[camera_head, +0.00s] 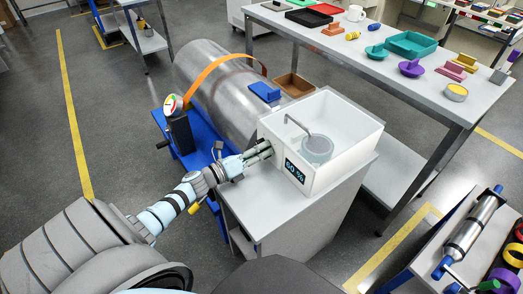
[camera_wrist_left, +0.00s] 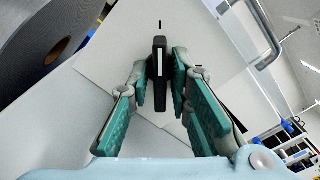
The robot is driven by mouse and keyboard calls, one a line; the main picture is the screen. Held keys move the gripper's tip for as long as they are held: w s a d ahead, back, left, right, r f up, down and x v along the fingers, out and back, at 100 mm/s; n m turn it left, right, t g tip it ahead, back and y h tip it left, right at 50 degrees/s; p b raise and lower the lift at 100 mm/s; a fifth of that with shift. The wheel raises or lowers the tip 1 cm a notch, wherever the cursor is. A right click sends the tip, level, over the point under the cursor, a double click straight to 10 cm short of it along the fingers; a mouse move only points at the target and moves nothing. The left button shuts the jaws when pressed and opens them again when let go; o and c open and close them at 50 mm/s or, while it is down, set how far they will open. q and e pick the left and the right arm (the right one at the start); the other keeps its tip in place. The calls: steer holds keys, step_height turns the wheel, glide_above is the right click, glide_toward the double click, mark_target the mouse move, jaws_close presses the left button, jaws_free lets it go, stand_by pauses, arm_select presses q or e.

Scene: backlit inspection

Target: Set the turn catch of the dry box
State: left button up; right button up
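The white dry box (camera_head: 341,118) stands on a grey cabinet, with a lit display (camera_head: 295,171) on its front. The black turn catch (camera_wrist_left: 160,47) is on the box's pale wall in the left wrist view. Its bar stands upright, its white line in line with a short black mark (camera_wrist_left: 160,23) above it. Another dark mark is partly hidden by the right finger. My left gripper (camera_head: 268,150) is at the box's left wall. In the left wrist view its fingers (camera_wrist_left: 160,77) stand either side of the catch, with narrow gaps showing. My right gripper is out of view.
A metal cylinder (camera_head: 215,95) with an orange strap lies on a blue stand left of the box. A bent pipe and round pot (camera_head: 317,148) are in the box's open top. A table (camera_head: 385,70) with trays and small parts stands behind; a cart is at lower right.

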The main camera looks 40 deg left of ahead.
arm_select(q)
jaws_close()
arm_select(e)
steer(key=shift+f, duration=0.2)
arm_select(q)
steer(key=m+b, duration=0.3)
steer(key=m, duration=0.1)
steer(key=shift+f, duration=0.2)
steer(key=shift+m+b, duration=0.95)
steer(key=shift+m, duration=0.05)
steer(key=m+b, duration=0.6)
steer(key=shift+f+m, duration=0.1)
steer(key=shift+m, duration=0.2)
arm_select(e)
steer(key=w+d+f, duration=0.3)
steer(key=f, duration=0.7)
arm_select(q)
steer(key=m+b, duration=0.4)
steer(key=shift+a, duration=0.1)
steer(key=shift+r+m+b, duration=0.25)
steer(key=shift+m+b, duration=0.4)
steer(key=shift+m, duration=0.15)
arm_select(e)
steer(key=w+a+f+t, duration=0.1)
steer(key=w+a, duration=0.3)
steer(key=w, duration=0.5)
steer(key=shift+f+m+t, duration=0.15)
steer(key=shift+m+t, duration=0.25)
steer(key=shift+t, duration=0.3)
